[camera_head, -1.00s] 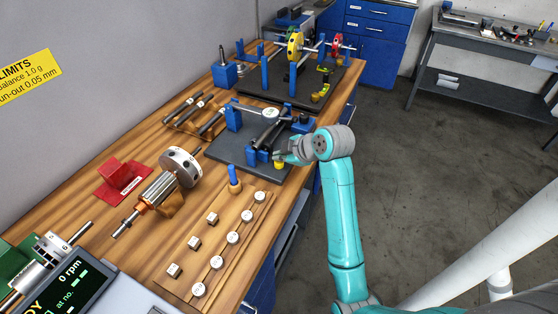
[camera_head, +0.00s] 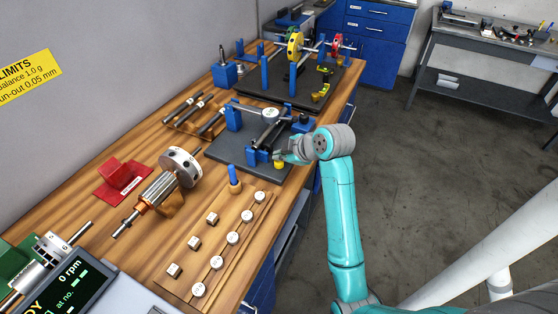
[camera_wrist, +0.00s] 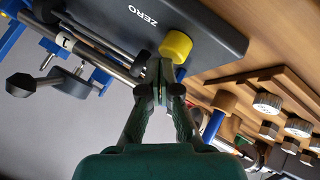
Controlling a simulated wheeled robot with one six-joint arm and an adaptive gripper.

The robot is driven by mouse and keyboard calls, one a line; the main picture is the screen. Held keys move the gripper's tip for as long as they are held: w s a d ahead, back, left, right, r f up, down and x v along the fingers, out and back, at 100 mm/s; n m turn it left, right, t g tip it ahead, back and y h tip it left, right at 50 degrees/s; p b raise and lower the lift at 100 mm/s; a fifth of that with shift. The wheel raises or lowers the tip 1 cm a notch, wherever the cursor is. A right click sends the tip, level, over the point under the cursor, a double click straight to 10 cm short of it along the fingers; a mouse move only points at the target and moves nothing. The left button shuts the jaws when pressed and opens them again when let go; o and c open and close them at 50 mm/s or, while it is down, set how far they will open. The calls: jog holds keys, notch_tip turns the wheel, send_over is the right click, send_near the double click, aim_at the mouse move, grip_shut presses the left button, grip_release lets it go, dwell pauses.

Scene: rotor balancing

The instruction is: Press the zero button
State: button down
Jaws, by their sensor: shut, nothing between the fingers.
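The zero button is a short yellow cylinder (camera_head: 279,164) on the front right corner of a dark grey plate (camera_head: 238,150). In the wrist view the yellow button (camera_wrist: 176,45) stands beside the white word ZERO on the plate (camera_wrist: 215,38). My gripper (camera_head: 284,157) is right at the button in the head view. In the wrist view my gripper (camera_wrist: 160,70) is shut and empty, its fingertips at the button's near edge. I cannot tell whether they touch it.
A rotor (camera_head: 160,186) lies to the left.

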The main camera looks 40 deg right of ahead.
aim_at(280, 162)
jog(key=shift+r, duration=0.5)
jog(key=shift+r, duration=2.5)
